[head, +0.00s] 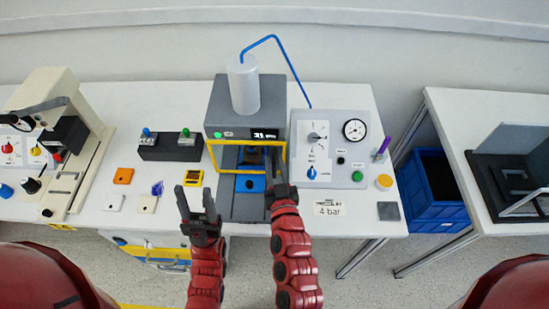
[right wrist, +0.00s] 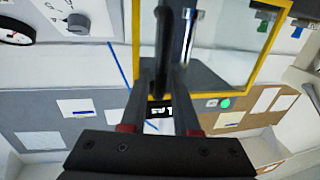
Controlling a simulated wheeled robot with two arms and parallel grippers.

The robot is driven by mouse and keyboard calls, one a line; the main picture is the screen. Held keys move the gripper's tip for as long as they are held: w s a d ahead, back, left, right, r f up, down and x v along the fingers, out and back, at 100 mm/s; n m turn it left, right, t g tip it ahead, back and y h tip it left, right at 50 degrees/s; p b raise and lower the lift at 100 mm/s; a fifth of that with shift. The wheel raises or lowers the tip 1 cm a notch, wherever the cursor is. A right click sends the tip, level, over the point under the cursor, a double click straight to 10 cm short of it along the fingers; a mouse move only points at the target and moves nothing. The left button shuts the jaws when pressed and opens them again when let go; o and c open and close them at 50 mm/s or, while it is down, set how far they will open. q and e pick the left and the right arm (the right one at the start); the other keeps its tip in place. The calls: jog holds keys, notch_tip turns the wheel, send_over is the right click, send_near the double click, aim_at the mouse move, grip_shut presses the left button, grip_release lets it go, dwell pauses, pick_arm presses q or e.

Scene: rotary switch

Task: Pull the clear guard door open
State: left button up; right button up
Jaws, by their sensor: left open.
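The clear guard door, with a yellow frame, is on the front of the grey press (head: 216,110) in the middle of the table. Its yellow top bar shows in the head view (head: 240,142). Its clear pane fills the upper right of the right wrist view (right wrist: 228,40). My right gripper (head: 274,160) is at the door's right side; its fingers (right wrist: 172,70) reach up to a dark upright bar and a shiny one at the frame. Whether they grip it is unclear. My left gripper (head: 194,198) is open and empty, left of the press front.
A blue part (head: 250,183) lies inside the press. A grey control panel (head: 345,125) with dials stands to its right, with a "4 bar" card (head: 331,208) in front. A blue crate (head: 434,208) stands beyond the table's right edge.

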jog(key=shift+s, duration=0.1)
grip_shut()
dwell(1.2)
